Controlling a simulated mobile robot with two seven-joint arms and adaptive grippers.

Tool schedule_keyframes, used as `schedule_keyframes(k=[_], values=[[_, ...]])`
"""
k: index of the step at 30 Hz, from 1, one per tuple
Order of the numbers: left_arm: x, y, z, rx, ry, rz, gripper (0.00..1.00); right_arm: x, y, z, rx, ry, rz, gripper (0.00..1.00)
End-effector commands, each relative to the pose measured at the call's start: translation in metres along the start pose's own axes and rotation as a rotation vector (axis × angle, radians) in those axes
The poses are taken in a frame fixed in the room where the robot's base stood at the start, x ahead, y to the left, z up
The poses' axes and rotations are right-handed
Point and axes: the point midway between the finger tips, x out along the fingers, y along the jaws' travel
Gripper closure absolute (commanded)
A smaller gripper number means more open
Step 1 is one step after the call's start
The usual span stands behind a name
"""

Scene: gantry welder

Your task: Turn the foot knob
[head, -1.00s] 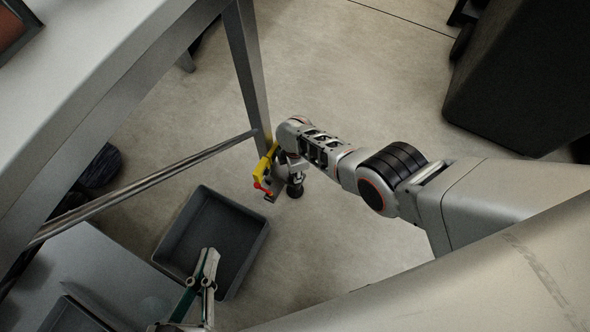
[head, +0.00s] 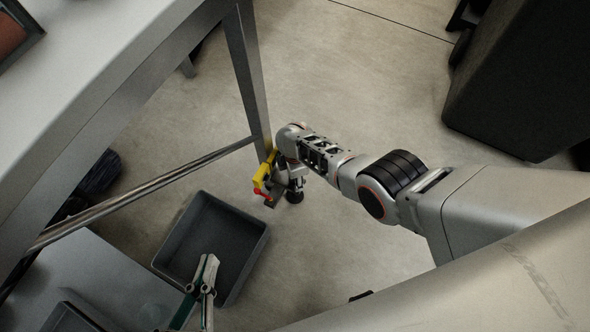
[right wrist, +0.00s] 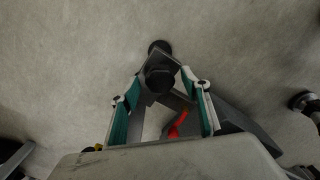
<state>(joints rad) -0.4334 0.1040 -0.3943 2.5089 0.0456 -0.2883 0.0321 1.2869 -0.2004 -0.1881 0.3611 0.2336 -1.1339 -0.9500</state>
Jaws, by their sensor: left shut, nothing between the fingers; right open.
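The dark round foot knob (right wrist: 159,78) shows in the right wrist view, on a small dark plate. My right gripper (right wrist: 162,82) is open, its green-sided fingers on either side of the knob; I cannot tell whether they touch it. In the head view, my right arm reaches the foot of the table leg, where a black round part (head: 295,192) shows below the wrist; the right fingers are mostly hidden there. My left gripper (head: 209,263) is shut and empty, at the lower left over the grey bin.
A yellow part (head: 264,173) with a red tip sits by the table leg (head: 246,75). A metal bar (head: 140,188) runs left from the leg. The grey open bin (head: 254,254) stands on the floor. A large dark box (head: 515,85) is at the upper right. The floor between is clear.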

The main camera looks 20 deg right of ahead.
Motion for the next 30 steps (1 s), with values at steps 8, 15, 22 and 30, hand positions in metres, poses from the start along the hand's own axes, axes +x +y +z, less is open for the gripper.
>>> schedule_keyframes(k=[8,15,22,30], values=[[0.000,0.001,-0.001,0.000,0.001,0.001,1.00,-0.012,0.001,-0.002,0.001,0.003,0.002,0.53],[0.000,0.001,-0.001,0.000,0.001,0.002,1.00,-0.029,-0.001,0.001,0.002,0.000,0.002,0.53],[0.000,0.001,-0.001,0.000,0.001,0.002,1.00,-0.057,0.000,-0.001,0.002,0.002,0.003,0.53],[0.000,0.001,-0.001,0.000,0.001,0.002,1.00,-0.096,0.000,-0.001,0.002,0.003,0.003,0.53]])
